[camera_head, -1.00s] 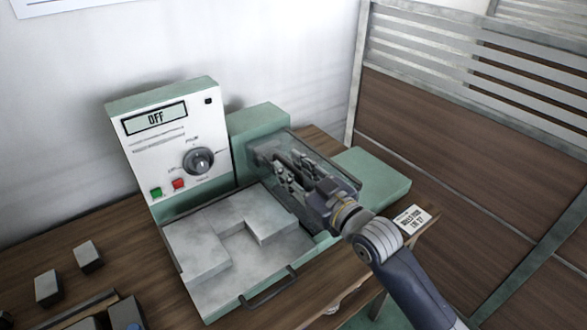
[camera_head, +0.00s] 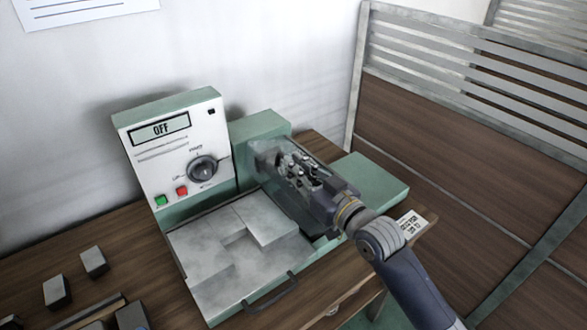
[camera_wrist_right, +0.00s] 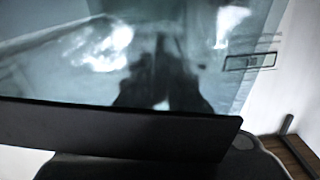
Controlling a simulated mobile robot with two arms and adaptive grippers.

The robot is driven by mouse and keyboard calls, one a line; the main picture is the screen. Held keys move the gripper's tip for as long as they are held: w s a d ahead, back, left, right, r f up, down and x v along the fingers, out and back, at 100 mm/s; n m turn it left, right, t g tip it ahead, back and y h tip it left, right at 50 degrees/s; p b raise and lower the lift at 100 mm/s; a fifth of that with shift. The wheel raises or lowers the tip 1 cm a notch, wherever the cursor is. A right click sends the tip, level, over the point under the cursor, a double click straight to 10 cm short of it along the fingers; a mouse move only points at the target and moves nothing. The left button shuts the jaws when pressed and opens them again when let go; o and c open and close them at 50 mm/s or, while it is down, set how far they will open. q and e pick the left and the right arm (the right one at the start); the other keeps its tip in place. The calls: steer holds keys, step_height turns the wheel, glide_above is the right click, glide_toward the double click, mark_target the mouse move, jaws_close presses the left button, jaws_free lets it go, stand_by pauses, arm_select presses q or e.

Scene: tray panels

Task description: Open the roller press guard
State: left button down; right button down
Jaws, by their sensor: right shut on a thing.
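The roller press has a green and white control housing (camera_head: 180,150) whose display reads OFF. To its right is the clear, smoky guard (camera_head: 262,158) over the roller section, in front of a green block. My right gripper (camera_head: 285,165) reaches in from the lower right and is shut on the guard. The exact grip point is hard to make out through the clear panel. In the right wrist view, the translucent panel (camera_wrist_right: 200,80) fills most of the picture, with a dark bar (camera_wrist_right: 110,130) across its lower part. My left gripper is not in view.
A grey metal tray (camera_head: 205,265) with a dark handle (camera_head: 270,292) lies in front of the press. Small dark blocks (camera_head: 93,262) sit on the wooden table at left. A slatted wood partition (camera_head: 450,130) stands at right. A white label card (camera_head: 410,225) lies near the table edge.

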steer(key=r+m+p, duration=0.1)
steer(key=w+d+r+m+p, duration=0.1)
steer(key=m, duration=0.1)
steer(key=d+r+m+p, duration=0.1)
steer(key=shift+w+r+m+p, duration=0.2)
steer(key=shift+w+m+p, duration=0.05)
steer(key=shift+m+p, duration=0.1)
steer(key=w+d+r+m, duration=0.1)
steer(key=d+m+p, duration=0.1)
steer(key=m, duration=0.1)
steer(key=shift+w+d+r+m+p, duration=0.25)
steer(key=shift+w+r+p, duration=0.05)
steer(key=shift+w+r, duration=0.1)
steer(key=w+d+f+m+b, duration=0.1)
steer(key=w+d+m+b, duration=0.1)
steer(key=w+d+m, duration=0.5)
steer(key=shift+w+d+f+m, duration=0.15)
steer(key=shift+d+f+m, duration=0.2)
steer(key=shift+d+m, duration=1.85)
steer(key=shift+a+m, duration=0.65)
steer(key=shift+m, duration=0.15)
steer(key=c, duration=1.7)
jaws_free()
